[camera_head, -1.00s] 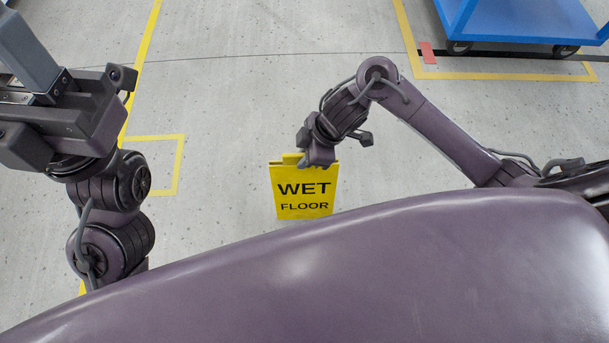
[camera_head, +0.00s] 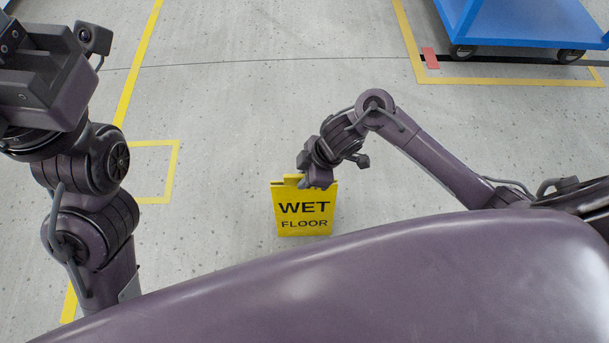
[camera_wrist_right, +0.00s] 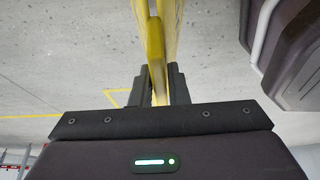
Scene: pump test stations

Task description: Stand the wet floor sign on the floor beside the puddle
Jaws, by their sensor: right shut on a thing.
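The yellow wet floor sign (camera_head: 304,209) hangs below my right gripper (camera_head: 302,185) in the head view, its black lettering facing the camera. My right gripper is shut on the sign's top edge. In the right wrist view the sign (camera_wrist_right: 155,45) shows edge-on between the two dark fingers (camera_wrist_right: 160,85). I cannot tell whether its lower edge touches the floor. My left arm is at the left of the head view; its fingertips are not visible. No puddle is seen in any view.
A blue wheeled cart (camera_head: 520,30) stands at the top right, beside a red floor mark (camera_head: 430,58) and yellow floor lines (camera_head: 500,80). Another yellow line (camera_head: 138,65) runs down the left. The grey floor (camera_head: 240,110) between them is clear. My own body covers the bottom.

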